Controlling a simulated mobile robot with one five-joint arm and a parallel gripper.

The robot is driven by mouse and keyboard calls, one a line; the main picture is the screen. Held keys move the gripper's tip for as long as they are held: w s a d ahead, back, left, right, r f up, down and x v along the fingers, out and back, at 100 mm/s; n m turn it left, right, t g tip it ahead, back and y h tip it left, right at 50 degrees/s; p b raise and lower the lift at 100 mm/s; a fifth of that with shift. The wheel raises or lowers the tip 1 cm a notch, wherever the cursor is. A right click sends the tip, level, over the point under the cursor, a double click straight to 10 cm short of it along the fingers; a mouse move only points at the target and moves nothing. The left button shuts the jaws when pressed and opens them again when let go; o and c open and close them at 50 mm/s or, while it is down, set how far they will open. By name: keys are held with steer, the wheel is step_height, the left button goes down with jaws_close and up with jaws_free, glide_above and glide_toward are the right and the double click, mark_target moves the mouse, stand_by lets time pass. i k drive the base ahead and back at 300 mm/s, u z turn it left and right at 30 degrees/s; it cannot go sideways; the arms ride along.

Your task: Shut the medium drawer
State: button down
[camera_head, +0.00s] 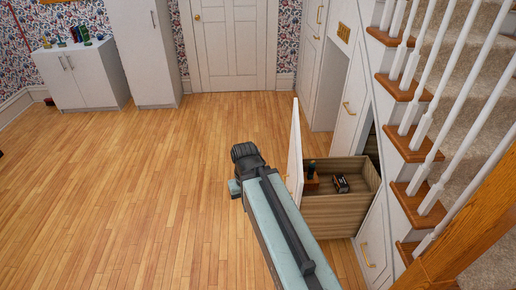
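The medium drawer (340,209) is pulled out from under the stairs at the right. It is a wooden box with a tall white front panel (295,155) facing left, seen nearly edge-on. A small orange-brown box (311,184) and a dark item (341,183) lie inside it. My arm reaches up from the bottom, left of the panel, and covers the panel's lower part. My gripper (236,188) is at the arm's far end, out in front of the panel. Its fingers are hidden or too small to make out, so I cannot tell whether they are open.
Another white front with a brass handle (367,255) is on the near side of the drawer. Stairs with white balusters (408,75) rise at the right. A white cabinet (82,77) and a door (229,45) stand at the back. The wooden floor (130,190) to the left is clear.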

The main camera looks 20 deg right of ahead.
mark_target(328, 214)
steer(key=u, duration=0.5)
steer(key=i, duration=1.6)
steer(key=z, duration=0.15)
steer(key=k, duration=0.6)
steer(key=u, duration=0.35)
